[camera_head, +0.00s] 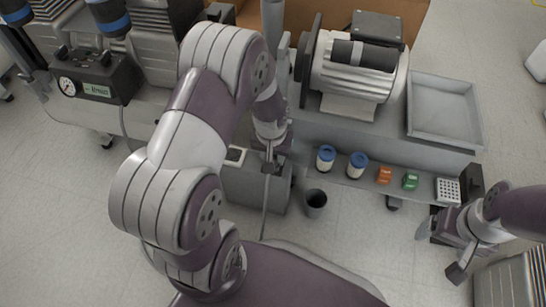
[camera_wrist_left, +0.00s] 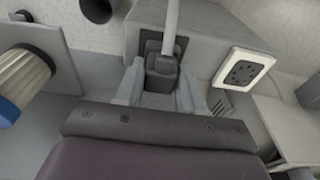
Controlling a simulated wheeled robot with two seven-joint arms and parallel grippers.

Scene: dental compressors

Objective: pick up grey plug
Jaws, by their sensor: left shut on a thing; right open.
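The grey plug (camera_wrist_left: 160,76) sits between the two fingers of my left gripper (camera_wrist_left: 160,92) in the left wrist view, with a light cable (camera_wrist_left: 171,25) running from it. My left gripper (camera_head: 270,163) is shut on it, above the grey box (camera_head: 252,190) below the bench. In the head view the fingers and arm mostly hide the plug. A dark square patch shows behind it in the wrist view; I cannot tell whether the plug touches it. My right gripper (camera_head: 442,251) is open and empty at the right, beyond the bench's end.
A white-framed socket (camera_wrist_left: 243,75) is on the grey box beside the plug. A dark bin (camera_head: 315,203) is on the floor. A motor (camera_head: 355,75) and an empty tray (camera_head: 443,108) are above.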

